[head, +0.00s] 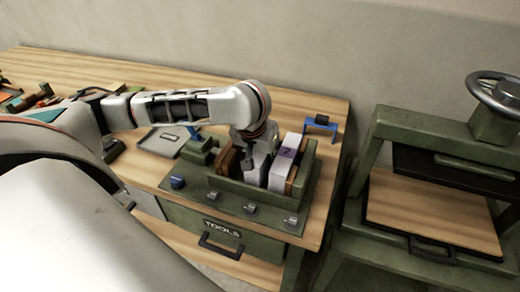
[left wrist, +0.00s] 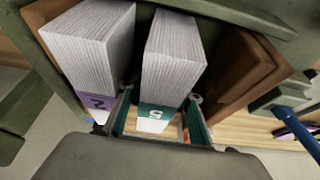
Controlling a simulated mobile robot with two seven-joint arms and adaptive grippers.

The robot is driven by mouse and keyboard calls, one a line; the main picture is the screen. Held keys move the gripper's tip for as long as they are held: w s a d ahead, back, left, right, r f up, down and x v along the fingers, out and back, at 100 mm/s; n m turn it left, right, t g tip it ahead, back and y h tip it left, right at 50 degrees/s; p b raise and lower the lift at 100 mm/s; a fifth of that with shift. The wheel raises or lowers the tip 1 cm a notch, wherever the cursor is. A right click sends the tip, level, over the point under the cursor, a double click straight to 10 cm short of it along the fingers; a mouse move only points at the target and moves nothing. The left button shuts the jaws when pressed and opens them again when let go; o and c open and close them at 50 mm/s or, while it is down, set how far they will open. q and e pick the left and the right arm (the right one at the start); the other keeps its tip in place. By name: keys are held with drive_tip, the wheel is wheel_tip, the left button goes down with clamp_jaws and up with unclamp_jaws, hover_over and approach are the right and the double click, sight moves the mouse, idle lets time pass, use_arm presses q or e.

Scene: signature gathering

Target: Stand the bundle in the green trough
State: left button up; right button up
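The green trough (head: 232,190) stands on the bench in the head view, with a brown board at each end of its row. Two pale paper bundles stand upright in it: one with a purple label marked 2 (head: 285,165), also in the left wrist view (left wrist: 95,50), and one with a teal label (left wrist: 172,60), left of it in the head view (head: 259,168). My left gripper (head: 250,150) points down over the teal-labelled bundle. In the left wrist view its fingers (left wrist: 160,100) straddle that bundle with narrow gaps showing, so it looks open. My right gripper is not in view.
A grey tray (head: 163,141) lies behind and left of the trough. A blue bracket (head: 321,124) stands at the bench's right end. A green press with a handwheel (head: 495,92) stands right, across a gap. A drawer marked TOOLS (head: 222,228) is below.

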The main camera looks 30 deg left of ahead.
use_arm(q)
drive_tip(key=v, duration=1.1)
drive_tip(key=shift+s+d+r, duration=0.1)
drive_tip(key=shift+r, duration=0.15)
drive_tip(key=shift+s+r, duration=0.1)
drive_tip(key=shift+r, duration=0.05)
